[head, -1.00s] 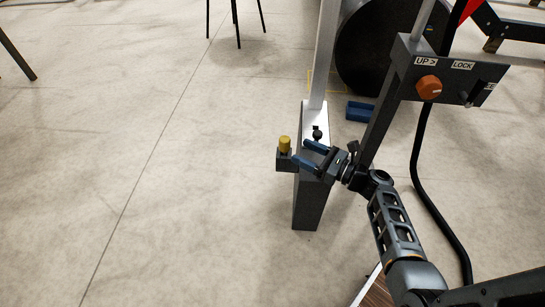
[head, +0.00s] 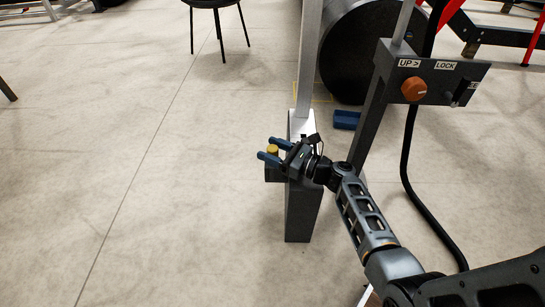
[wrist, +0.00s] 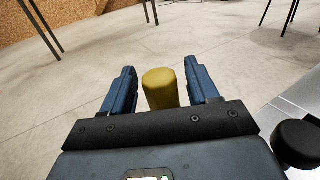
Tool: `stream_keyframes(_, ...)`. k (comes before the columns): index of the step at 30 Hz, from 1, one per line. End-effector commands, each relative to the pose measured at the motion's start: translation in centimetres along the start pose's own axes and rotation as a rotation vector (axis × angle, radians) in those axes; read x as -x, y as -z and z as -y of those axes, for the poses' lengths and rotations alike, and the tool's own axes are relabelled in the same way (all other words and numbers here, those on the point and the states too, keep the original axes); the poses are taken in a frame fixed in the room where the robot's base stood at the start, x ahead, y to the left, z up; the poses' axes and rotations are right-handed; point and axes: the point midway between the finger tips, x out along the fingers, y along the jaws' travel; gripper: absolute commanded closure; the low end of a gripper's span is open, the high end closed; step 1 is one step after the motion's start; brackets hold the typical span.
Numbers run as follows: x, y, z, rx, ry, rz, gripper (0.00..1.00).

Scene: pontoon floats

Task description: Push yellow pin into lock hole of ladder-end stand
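The yellow pin (head: 272,149) stands upright in a dark block (head: 273,174) on the left side of the ladder-end stand (head: 302,215). My gripper (head: 268,148) is open, and its two blue fingers reach to the left around the pin's level. In the wrist view the yellow pin (wrist: 160,88) stands between the two open fingers, with a gap to each; I cannot tell whether it touches the gripper body. The lock hole is not visible, and the lower part of the pin is hidden by my gripper in the wrist view.
A grey post carries a control panel (head: 435,78) with an orange knob (head: 414,89) and LOCK label, right of the stand. A black cable (head: 407,165) hangs beside it. A large dark drum (head: 362,50) and a stool (head: 216,10) stand behind. The floor at left is clear.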

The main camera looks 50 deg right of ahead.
Motion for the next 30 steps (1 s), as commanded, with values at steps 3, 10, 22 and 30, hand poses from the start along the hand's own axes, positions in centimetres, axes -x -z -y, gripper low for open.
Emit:
stream_keyframes(3,0.0,0.0,0.0,0.000,0.000,0.000,0.52)
stream_keyframes(10,0.0,0.0,0.0,0.000,0.000,0.000,0.74)
stream_keyframes(22,0.0,0.0,0.0,0.001,0.000,0.000,0.95)
stream_keyframes(30,0.1,-3.3,0.0,0.003,0.000,0.002,0.95)
